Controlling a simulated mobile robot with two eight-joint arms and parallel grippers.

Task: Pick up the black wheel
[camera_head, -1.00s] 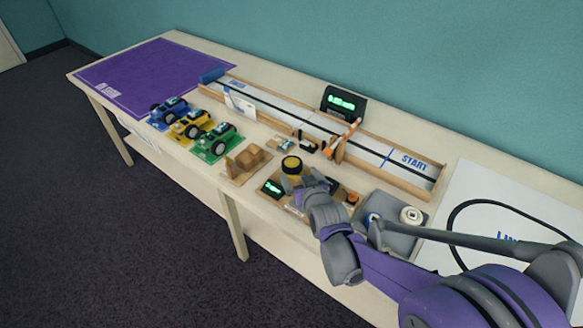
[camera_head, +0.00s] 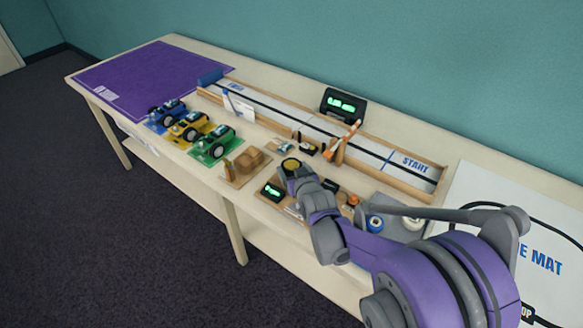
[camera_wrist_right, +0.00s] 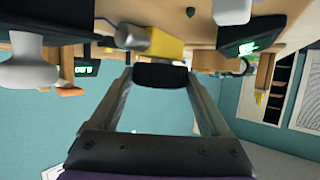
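In the right wrist view the wheel (camera_wrist_right: 162,76) sits between the two fingertips, one on each side. The gaps at the sides are very small, and I see no clear squeeze on it. My arm hides part of the table below the wheel. My left gripper is in neither view.
A wooden block tray (camera_head: 247,166) and a small green display (camera_head: 272,190) stand close by. Toy cars, such as the green one (camera_head: 214,143), are to the left. A long track (camera_head: 370,157) runs behind. A grey tray (camera_head: 398,229) is at the right.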

